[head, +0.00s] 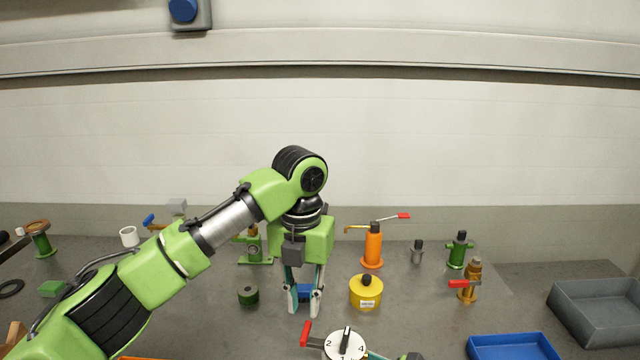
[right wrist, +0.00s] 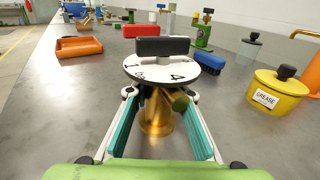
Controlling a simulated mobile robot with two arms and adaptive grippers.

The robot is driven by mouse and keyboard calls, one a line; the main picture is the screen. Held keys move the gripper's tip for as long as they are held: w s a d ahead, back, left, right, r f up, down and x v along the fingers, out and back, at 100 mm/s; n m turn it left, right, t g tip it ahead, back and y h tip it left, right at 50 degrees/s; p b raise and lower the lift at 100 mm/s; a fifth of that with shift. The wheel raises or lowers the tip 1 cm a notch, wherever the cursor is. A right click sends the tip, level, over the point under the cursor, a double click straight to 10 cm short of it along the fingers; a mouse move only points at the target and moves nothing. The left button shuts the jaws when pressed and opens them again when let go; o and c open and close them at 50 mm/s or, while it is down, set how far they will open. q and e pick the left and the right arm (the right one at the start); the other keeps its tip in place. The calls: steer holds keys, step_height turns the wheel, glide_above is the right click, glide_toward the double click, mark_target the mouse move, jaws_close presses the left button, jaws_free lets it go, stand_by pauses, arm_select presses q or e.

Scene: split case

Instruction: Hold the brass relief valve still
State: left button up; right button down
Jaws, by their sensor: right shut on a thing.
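The brass relief valve (right wrist: 156,118) stands upright between the fingers of my right gripper (right wrist: 160,94), which is shut on its body. On top it carries a white numbered dial (head: 344,346) with a black bar handle (right wrist: 162,46). A red piece (head: 306,333) shows just left of the dial in the head view. Most of the valve's body is below the head view's edge. My left gripper (head: 303,303) points down behind and left of the dial, its fingers apart. A blue brush (right wrist: 209,62) lies on the bench and shows between those fingers in the head view.
A yellow grease pot (head: 366,292) stands right of my left gripper, with an orange pump (head: 373,247) behind it. Another brass valve (head: 469,283) with a red lever stands farther right. Blue (head: 513,347) and grey (head: 598,312) trays are at right. A dark green cylinder (head: 248,295) stands left.

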arm_select(q)
steer(key=w+a+r, duration=0.1)
steer(key=a+r, duration=0.3)
steer(key=a, duration=0.2)
steer(key=shift+a+r, duration=0.35)
steer(key=shift+r, duration=0.05)
stand_by(0.3)
steer(key=shift+r, duration=0.2)
stand_by(0.3)
steer(key=shift+r+p, duration=0.15)
steer(key=shift+p, duration=0.2)
stand_by(0.6)
